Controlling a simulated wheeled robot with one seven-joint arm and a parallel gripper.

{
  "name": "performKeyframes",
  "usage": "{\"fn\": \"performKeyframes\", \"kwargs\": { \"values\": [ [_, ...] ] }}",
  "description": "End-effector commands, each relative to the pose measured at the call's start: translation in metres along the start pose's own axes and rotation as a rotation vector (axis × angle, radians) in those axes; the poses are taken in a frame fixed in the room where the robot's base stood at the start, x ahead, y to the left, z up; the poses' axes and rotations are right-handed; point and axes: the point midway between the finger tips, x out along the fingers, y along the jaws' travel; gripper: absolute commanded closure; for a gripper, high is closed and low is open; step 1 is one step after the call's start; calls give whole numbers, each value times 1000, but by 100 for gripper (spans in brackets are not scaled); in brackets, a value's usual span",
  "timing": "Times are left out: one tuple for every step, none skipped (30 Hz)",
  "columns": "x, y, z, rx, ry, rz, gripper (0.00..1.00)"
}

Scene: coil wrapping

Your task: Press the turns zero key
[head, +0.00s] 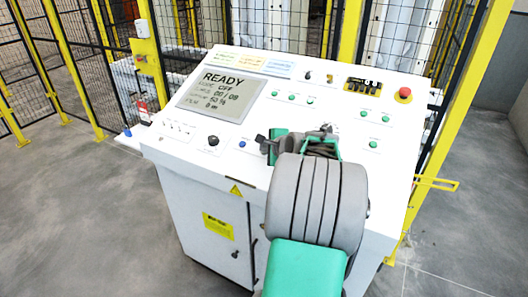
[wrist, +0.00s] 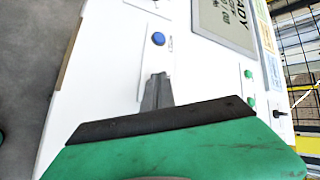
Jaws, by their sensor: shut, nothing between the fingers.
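The white sloped control panel (head: 225,160) fills the middle of the head view. Its grey screen (head: 222,98) reads READY, with smaller lines including OFF and 00/08. A blue button (head: 242,143) is just left of my gripper (head: 262,139); the wrist view also shows the blue button (wrist: 158,39) beyond my fingertips (wrist: 157,78). The fingers are shut and empty, over the front part of the panel. I cannot tell whether they touch it. Small key labels are unreadable, so I cannot tell which is the turns zero key. My arm hides part of the panel's front right.
Several green buttons (head: 291,97) sit right of the screen. A red mushroom button (head: 404,93) is at the far right, beside a yellow-black counter block (head: 363,86). A black knob (head: 213,140) is left of the blue button. Yellow-framed mesh fencing (head: 70,65) stands behind.

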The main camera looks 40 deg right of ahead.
Motion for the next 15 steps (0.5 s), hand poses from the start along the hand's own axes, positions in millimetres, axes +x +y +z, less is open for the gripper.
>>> {"fn": "performKeyframes", "kwargs": {
  "values": [
    [0, 0, 0, 1, 1, 1, 100],
    [0, 1, 0, 1, 1, 1, 100],
    [0, 1, 0, 1, 1, 1, 100],
    [0, 1, -1, 1, 1, 1, 100],
    [0, 1, -1, 1, 1, 1, 100],
    [0, 1, -1, 1, 1, 1, 100],
    [0, 1, 0, 1, 1, 2, 100],
    [0, 0, 0, 1, 1, 2, 100],
    [-1, 0, 0, 1, 1, 2, 100],
    [-2, -1, 1, 1, 1, 2, 100],
    [-3, -2, 2, 1, 1, 2, 100],
    [-5, -4, 3, 1, 1, 2, 100],
    [-7, -5, 4, 1, 1, 2, 100],
    [-8, -6, 5, 1, 1, 2, 100],
    [-10, -7, 6, 1, 1, 1, 100]
  ]
}}
